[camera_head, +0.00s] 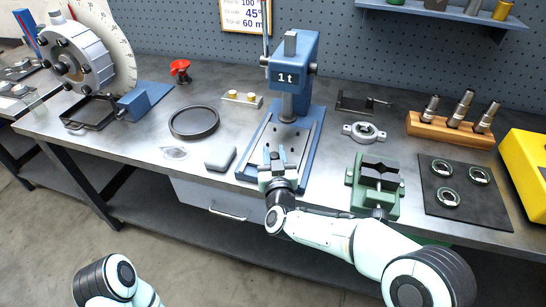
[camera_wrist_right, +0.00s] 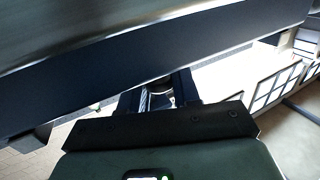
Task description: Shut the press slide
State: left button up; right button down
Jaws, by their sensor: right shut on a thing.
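The blue press (camera_head: 293,62), marked "1 t", stands at the back middle of the bench, its ram over a blue base. The press slide (camera_head: 283,146) looks like the pale plate with dark spots on that base, reaching toward the front edge. My right gripper (camera_head: 277,168) is at the front end of the slide, shut on a part there, likely its handle, which is mostly hidden by the fingers. In the right wrist view the two dark fingers (camera_wrist_right: 160,98) close around a small shiny piece. My left gripper is out of view; only part of my left arm shows.
A grey block (camera_head: 220,157) and a dark round tray (camera_head: 194,121) lie left of the press. A dark mat (camera_head: 466,205) with rings lies at right. The bench's front edge runs below the gripper.

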jog(key=c, duration=0.9)
grip_release()
jog(key=shift+r, duration=0.25)
jog(key=shift+s+f, duration=0.1)
jog(key=shift+s, duration=0.3)
jog(key=s, duration=0.8)
jog(key=s+d, duration=0.1)
jog(key=s, duration=0.3)
jog(key=shift+s, duration=0.3)
